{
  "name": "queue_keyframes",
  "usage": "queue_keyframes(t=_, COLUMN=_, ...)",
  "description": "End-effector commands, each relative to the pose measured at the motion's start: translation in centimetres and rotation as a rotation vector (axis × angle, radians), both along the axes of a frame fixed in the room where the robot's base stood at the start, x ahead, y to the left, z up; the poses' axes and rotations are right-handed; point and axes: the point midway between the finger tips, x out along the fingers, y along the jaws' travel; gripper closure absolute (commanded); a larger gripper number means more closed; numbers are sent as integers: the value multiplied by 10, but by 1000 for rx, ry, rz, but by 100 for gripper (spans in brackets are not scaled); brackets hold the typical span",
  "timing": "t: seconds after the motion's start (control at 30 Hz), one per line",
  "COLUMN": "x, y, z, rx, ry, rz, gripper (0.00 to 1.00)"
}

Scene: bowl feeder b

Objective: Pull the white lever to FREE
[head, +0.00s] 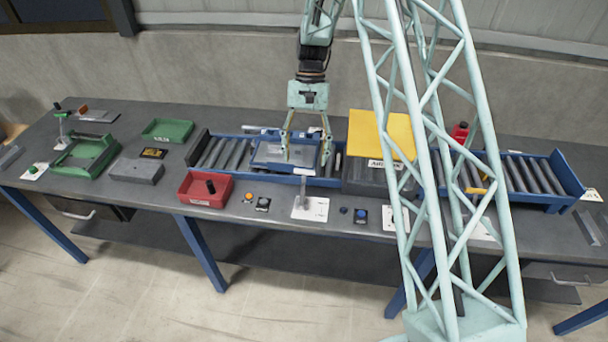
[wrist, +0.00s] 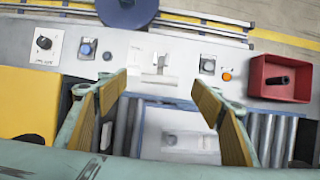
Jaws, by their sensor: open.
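The white lever (head: 303,188) stands up from a white plate (head: 314,211) at the front edge of the bench, in front of the conveyor. In the wrist view the lever (wrist: 160,66) shows near the top middle, beyond my fingertips. Lettering on its plate is too small to read. My gripper (head: 305,153) is open and empty, pointing down over a blue-edged tray with a pale plate (head: 270,156) on the rollers, behind the lever. In the wrist view its two yellow-padded fingers (wrist: 160,95) are wide apart, with the lever between and beyond them, untouched.
A red bin (head: 205,190) holding a black cylinder stands left of the lever. Button and knob plates (head: 262,204) line the front edge, with a blue button (head: 360,214) right of the lever. A yellow-topped block (head: 375,132) is on the right.

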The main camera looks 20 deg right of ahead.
Motion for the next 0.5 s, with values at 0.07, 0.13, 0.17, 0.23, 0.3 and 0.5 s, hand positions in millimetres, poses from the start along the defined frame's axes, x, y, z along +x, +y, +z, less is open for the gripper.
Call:
queue_keyframes(t=0.07, x=-4, y=2, z=-10, rx=0, ry=1, rz=0, gripper=39)
queue_keyframes(t=0.13, x=-8, y=3, z=-18, rx=1, ry=2, rz=0, gripper=39)
queue_keyframes(t=0.17, x=-9, y=4, z=-22, rx=0, ry=1, rz=0, gripper=39)
queue_keyframes(t=0.23, x=-12, y=6, z=-31, rx=1, ry=3, rz=-1, gripper=39)
queue_keyframes(t=0.3, x=-15, y=7, z=-38, rx=1, ry=2, rz=-1, gripper=39)
queue_keyframes(t=0.5, x=-21, y=10, z=-55, rx=0, ry=0, rz=-1, gripper=39)
